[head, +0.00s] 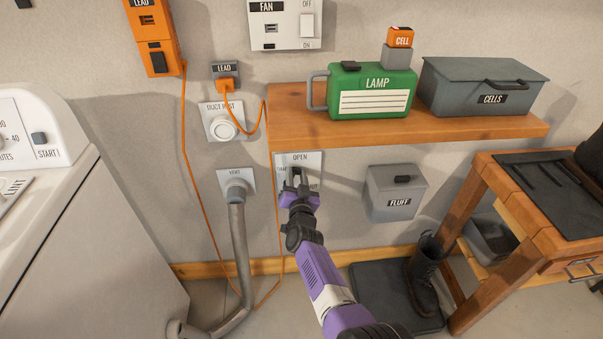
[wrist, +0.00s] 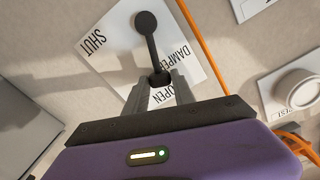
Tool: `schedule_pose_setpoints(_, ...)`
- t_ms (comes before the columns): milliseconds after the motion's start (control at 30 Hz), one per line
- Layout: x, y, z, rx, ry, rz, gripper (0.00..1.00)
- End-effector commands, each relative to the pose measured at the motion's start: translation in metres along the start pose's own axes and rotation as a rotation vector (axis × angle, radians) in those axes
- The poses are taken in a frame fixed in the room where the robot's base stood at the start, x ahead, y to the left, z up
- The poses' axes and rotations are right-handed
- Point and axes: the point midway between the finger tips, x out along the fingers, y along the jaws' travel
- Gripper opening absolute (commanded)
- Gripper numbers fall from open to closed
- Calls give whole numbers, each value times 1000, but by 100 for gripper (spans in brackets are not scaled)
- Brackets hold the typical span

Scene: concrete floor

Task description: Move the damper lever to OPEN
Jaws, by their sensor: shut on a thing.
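The damper plate (head: 315,160) is a white panel on the wall below the shelf's left end, with OPEN printed at its top. My gripper (head: 297,183) is at the plate and covers much of its lower part. In the wrist view, the dark damper lever (wrist: 152,47) runs from its round end on the plate (wrist: 118,57) down to my gripper (wrist: 160,82). Both fingers are shut on its tip. The lever's held end is beside the OPEN marking, and SHUT is off to the left. In the head view the lever is mostly hidden.
A wooden shelf (head: 450,129) with a green lamp box (head: 345,103) juts out just above the plate. An orange cord (head: 184,130) hangs to the left. A vent hose (head: 240,245) and a grey fluff box (head: 397,190) flank the plate.

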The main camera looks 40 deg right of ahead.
Motion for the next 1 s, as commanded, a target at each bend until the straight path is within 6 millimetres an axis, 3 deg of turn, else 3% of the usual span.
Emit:
schedule_pose_setpoints(500, 0, -26, 6, -335, -3, -1, 0)
schedule_pose_setpoints(1000, 0, -30, 8, -397, -3, -2, 0)
